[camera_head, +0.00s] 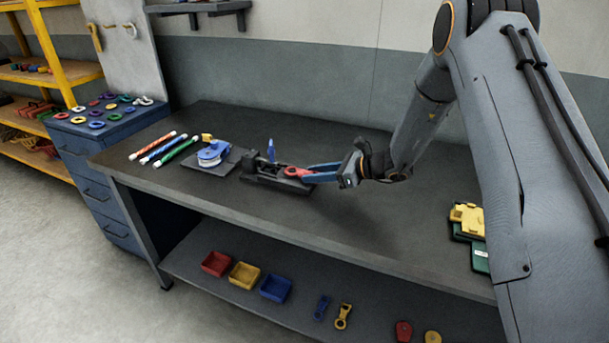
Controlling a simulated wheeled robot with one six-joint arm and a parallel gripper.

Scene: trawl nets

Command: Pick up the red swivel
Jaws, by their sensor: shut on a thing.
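The red swivel (293,171) is a small red piece with a ring-like end, at the right end of a dark fixture (270,180) on the workbench. My gripper (309,173) reaches in from the right, low over the bench, with its two blue fingers on either side of the swivel's right part. It is shut on the swivel. The swivel's ring end sticks out to the left of the fingertips. I cannot tell whether the swivel still touches the fixture.
A blue upright piece (271,149) stands on the fixture. Left of it are a blue-and-white round device (213,153) on a dark plate and several coloured sticks (165,149). Yellow and green boxes (467,218) lie at the right. The bench front (300,218) is clear.

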